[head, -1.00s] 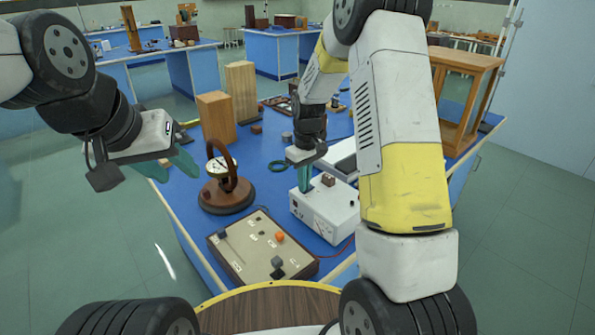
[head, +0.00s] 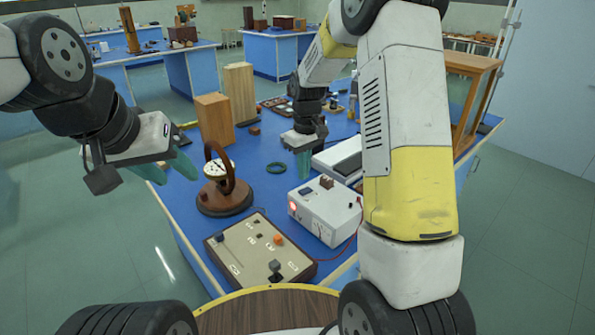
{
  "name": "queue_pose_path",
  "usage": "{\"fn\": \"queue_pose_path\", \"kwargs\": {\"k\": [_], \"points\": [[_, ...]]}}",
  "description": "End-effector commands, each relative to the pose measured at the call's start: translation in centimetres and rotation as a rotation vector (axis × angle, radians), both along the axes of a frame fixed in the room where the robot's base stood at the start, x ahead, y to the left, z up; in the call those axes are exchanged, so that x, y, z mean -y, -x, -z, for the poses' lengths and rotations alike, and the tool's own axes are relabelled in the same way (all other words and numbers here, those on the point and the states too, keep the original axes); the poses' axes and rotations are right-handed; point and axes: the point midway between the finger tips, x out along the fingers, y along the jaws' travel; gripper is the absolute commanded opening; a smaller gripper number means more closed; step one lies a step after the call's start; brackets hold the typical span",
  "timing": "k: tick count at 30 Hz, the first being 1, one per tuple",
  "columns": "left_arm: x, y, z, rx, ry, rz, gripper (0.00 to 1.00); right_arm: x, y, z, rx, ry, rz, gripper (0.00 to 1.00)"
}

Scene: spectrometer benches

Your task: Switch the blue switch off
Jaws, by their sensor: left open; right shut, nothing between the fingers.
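A beige control panel (head: 237,250) with a brown frame lies at the table's front. On it are a small dark bluish block (head: 221,238), an orange knob (head: 278,239) and a grey knob (head: 275,266). I cannot tell for certain which part is the blue switch or how it is set. A white box (head: 325,215) stands right of the panel, with a glowing red lamp (head: 292,206) on its left side. My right gripper (head: 304,166) is shut and empty, above the table behind the white box. My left gripper (head: 170,168) is open and empty beyond the table's left edge.
A round dial instrument (head: 224,196) on a brown base stands behind the panel. Two wooden blocks (head: 215,121) stand farther back. A dark green ring (head: 276,167) lies near my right gripper. A red wire (head: 340,250) runs between panel and box.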

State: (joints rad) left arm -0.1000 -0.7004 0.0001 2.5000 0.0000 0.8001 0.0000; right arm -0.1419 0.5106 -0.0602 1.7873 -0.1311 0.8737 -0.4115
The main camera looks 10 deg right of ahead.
Motion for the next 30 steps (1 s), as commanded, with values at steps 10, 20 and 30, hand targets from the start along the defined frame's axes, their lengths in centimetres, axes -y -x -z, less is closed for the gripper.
{"fn": "queue_pose_path", "kwargs": {"k": [10, 20, 30], "points": [[0.0, 0.0, 0.0, 0.0, 0.0, 0.0, 0.42, -0.2, -0.1, -7.4, 0.004, -0.001, 0.001, 0.0], [0.0, 0.0, 0.0, 0.0, 0.0, 0.0, 0.42, -0.2, 0.0, -9.1, 0.002, -0.001, 0.0, 0.0], [0.0, 0.0, 0.0, 0.0, 0.0, 0.0, 0.42, -0.1, 0.0, -8.9, -0.005, -0.005, 0.0, 0.0]]}}
